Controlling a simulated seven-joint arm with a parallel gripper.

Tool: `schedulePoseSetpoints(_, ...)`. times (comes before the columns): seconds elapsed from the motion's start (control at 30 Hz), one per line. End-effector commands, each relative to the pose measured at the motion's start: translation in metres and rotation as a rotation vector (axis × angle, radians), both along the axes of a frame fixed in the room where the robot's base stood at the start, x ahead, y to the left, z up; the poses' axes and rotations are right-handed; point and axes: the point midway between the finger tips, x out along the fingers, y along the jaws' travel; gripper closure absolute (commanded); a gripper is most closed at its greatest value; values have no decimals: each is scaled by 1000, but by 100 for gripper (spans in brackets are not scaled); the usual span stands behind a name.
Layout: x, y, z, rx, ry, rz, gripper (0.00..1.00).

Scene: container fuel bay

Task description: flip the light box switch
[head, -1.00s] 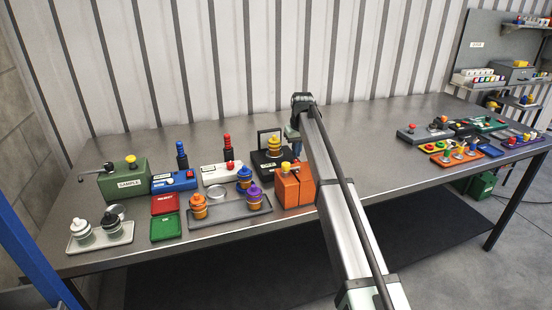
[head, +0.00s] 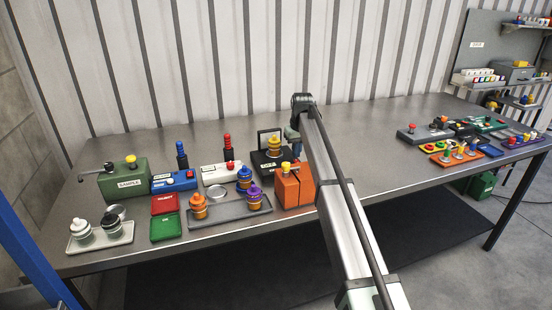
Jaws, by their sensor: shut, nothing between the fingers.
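A black box (head: 264,166) with an upright framed panel stands at the middle of the bench and is probably the light box. A yellow-orange bottle (head: 274,147) stands on it, in front of the panel. I cannot make out its switch. My gripper (head: 295,150) points down at the box's right side, behind the orange block. It is shut and empty. Its fingertips are partly hidden, and I cannot tell whether they touch the box.
An orange block (head: 288,190) stands close in front of my gripper. A grey tray (head: 232,213) with bottles, a white box (head: 213,177), a blue box (head: 173,183) and a green box (head: 125,183) are to the left.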

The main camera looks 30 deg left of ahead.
Motion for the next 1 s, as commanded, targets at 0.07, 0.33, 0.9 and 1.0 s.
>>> schedulePoseSetpoints(0.07,0,0,-1,0,0,0,100)
schedulePoseSetpoints(0.33,0,0,-4,0,0,0,100)
schedulePoseSetpoints(0.9,0,0,-11,0,0,0,100)
schedulePoseSetpoints(1.0,0,0,-13,0,0,0,100)
